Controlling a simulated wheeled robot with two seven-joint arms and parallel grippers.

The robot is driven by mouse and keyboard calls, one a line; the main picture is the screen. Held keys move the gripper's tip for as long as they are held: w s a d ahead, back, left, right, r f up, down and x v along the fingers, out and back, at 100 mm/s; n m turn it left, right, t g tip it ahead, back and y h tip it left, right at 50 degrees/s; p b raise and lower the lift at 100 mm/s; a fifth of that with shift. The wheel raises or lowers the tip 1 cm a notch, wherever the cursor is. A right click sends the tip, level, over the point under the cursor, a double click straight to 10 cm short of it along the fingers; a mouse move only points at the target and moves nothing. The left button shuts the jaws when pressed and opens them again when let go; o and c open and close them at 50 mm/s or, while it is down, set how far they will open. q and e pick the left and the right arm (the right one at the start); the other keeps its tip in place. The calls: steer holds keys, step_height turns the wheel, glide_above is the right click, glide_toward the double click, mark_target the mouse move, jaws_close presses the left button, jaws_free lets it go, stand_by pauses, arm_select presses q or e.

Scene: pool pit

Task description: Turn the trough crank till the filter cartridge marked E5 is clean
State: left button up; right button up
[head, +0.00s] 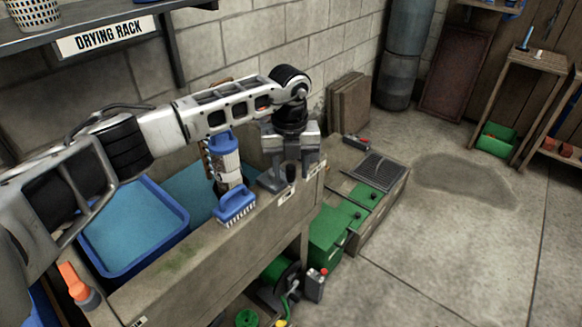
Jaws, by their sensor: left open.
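A white pleated filter cartridge with blue ends (224,158) stands upright in the trough (222,243), near its right end. Any E5 mark on it is too small to read. A grey bracket, apparently part of the crank (271,183), sits on the trough's rim right of the cartridge. A dark knob shows beside it. My left gripper (292,168) points down with its fingers apart, just above or around that knob. I cannot tell whether they touch it. The gripper hides much of the crank. My right gripper is out of view.
A blue brush (235,205) sits on the trough's front rim. A blue tub of water (130,232) fills the left side. The drying rack shelf (75,28) hangs above. Green boxes (330,232) stand right of the trough. The floor farther right is clear.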

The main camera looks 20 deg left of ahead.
mark_target(289, 166)
arm_select(q)
step_height(289, 166, up, 16)
steer(key=b, duration=0.1)
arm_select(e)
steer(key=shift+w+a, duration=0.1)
arm_select(q)
steer(key=shift+s+a, duration=0.1)
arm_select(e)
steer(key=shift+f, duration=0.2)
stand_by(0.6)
